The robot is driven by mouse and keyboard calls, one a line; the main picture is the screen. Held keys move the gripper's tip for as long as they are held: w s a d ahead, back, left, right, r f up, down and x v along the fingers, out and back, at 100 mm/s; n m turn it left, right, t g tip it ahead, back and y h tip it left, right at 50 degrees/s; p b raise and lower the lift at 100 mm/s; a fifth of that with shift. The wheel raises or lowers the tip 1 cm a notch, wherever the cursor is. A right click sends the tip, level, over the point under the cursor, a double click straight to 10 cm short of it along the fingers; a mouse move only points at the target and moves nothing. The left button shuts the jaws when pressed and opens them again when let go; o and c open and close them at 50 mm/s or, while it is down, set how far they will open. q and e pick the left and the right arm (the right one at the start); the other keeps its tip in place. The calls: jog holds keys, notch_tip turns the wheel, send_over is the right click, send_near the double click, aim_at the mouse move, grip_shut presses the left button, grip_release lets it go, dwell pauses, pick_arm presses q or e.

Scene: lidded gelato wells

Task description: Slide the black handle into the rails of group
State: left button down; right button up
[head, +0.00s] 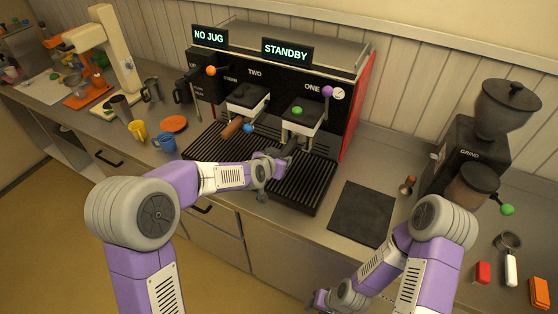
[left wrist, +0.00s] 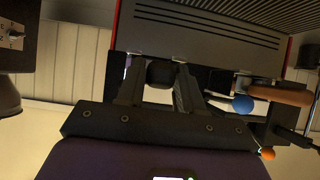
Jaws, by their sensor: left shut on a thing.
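The espresso machine has group one (head: 300,125) on the right and group two (head: 247,98) on the left. My left gripper (head: 284,157) is in front of and below group one, above the drip grate. In the left wrist view, the left gripper (left wrist: 158,86) is shut on the black handle (left wrist: 160,72), whose dark end shows between the fingers. The rest of the handle and the rails are hidden, so I cannot tell whether they touch. My right gripper (head: 320,300) is at the bottom edge, partly cut off, its jaws unclear.
A brown handle (head: 232,128) sticks out under group two, with a blue ball (head: 248,128) beside it. A dark mat (head: 362,213) lies right of the drip grate (head: 305,195). A grinder (head: 462,150) and a white-handled tool (head: 510,265) are at right. Cups stand at left.

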pick_arm(q)
jog(key=shift+w+d+r, duration=0.1)
jog(key=shift+w+d, duration=0.15)
jog(key=shift+w, duration=0.25)
jog(key=shift+w+d, duration=0.2)
jog(key=shift+w, duration=0.25)
jog(key=c, duration=0.6)
grip_release()
jog(key=shift+s, duration=0.1)
jog(key=shift+c, duration=0.2)
jog(key=shift+a, duration=0.1)
jog(key=shift+s+a+f, duration=0.1)
jog(key=shift+s+f, duration=0.1)
jog(key=shift+s, duration=0.15)
jog(key=shift+s+a+r+b, duration=0.1)
jog(key=shift+s+a+b, duration=0.25)
jog(key=shift+s, duration=0.45)
jog(key=shift+s+a+f+b, duration=0.1)
jog(key=shift+s+a+b, duration=0.2)
jog(key=shift+s, duration=0.55)
jog(key=shift+s+a+r+b, duration=0.1)
jog(key=shift+s+a+b, duration=0.25)
jog(key=shift+s, duration=0.45)
